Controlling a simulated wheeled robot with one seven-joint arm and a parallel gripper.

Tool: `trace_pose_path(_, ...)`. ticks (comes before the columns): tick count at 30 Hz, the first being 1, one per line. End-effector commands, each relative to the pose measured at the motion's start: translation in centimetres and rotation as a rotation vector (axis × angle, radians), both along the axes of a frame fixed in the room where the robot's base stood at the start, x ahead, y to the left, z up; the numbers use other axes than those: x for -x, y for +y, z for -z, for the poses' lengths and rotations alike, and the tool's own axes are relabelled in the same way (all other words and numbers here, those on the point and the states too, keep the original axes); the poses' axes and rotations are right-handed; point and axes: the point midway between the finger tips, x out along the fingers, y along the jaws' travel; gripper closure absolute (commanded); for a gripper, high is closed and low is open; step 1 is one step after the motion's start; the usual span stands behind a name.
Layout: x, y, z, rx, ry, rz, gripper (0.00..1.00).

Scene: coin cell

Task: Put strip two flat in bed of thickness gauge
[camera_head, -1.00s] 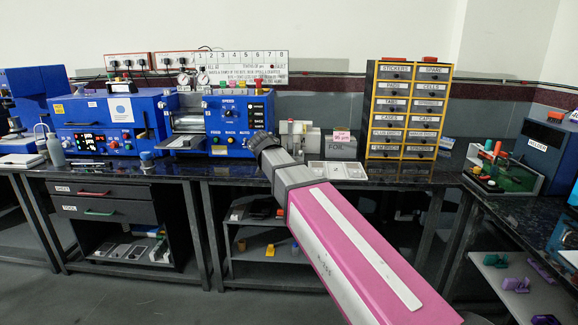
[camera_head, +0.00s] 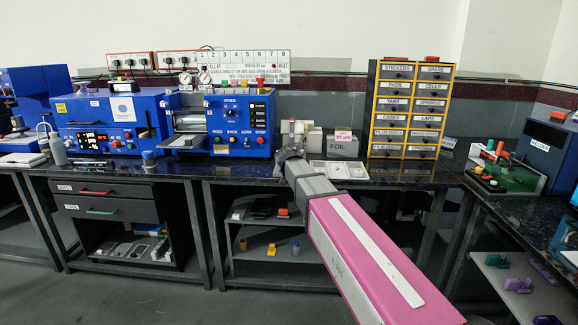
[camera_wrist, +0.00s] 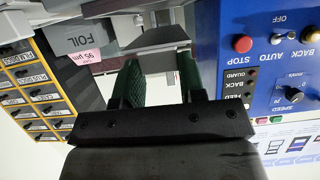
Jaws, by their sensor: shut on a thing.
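In the head view my wrist hides the fingers. A grey device (camera_head: 298,129), which looks like the thickness gauge, stands on the bench just beyond my wrist. In the wrist view its dark grey block (camera_wrist: 155,38) lies just ahead of the fingers. The bed cannot be made out clearly, and I cannot tell whether the piece touches it.
The blue machine (camera_head: 240,120) with knobs and buttons stands left of my wrist, close by. A grey FOIL block (camera_head: 342,145) with a pink 95 µm label and a white compartment tray (camera_head: 335,171) are to the right. Yellow-framed drawers (camera_head: 408,110) stand further right.

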Motion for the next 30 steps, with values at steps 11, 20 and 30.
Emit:
trace_pose_path(11,0.0,0.0,3.1,0.000,0.000,-0.001,0.85)
trace_pose_path(20,0.0,0.0,3.2,0.000,0.000,0.000,0.37)
trace_pose_path(30,0.0,0.0,3.0,0.000,0.000,0.000,0.37)
